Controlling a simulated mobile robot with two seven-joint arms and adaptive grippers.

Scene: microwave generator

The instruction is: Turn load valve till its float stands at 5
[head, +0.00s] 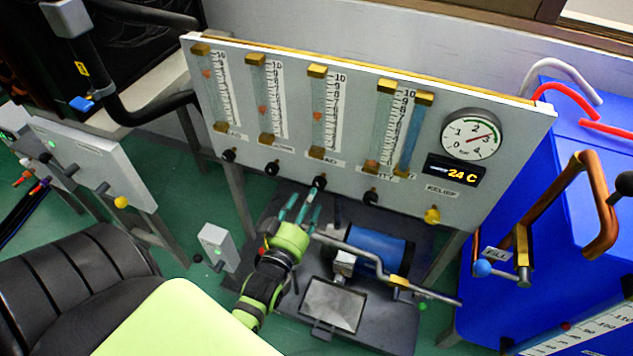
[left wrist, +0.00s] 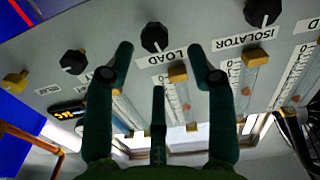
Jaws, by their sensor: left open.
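The load valve (head: 319,183) is a black knob low on the upright panel, third from the left in the head view. In the left wrist view the same knob (left wrist: 154,37) sits beside the LOAD label (left wrist: 189,52). Its tube's reddish float (head: 318,117) is around mid-scale; the exact reading is too small to tell. My left gripper (head: 300,207) is open, just below and left of the knob in the head view. In the left wrist view its fingers (left wrist: 160,62) are spread either side of the knob's line, with nothing between them. My right gripper is not in view.
Neighbouring black knobs (head: 272,168) and (head: 371,198) flank the load knob closely. A yellow relief knob (head: 432,215) and a round gauge (head: 471,134) are at the panel's right. A blue cylinder (head: 378,250) and bent grey bar (head: 352,250) lie below. A blue tank (head: 560,150) stands right.

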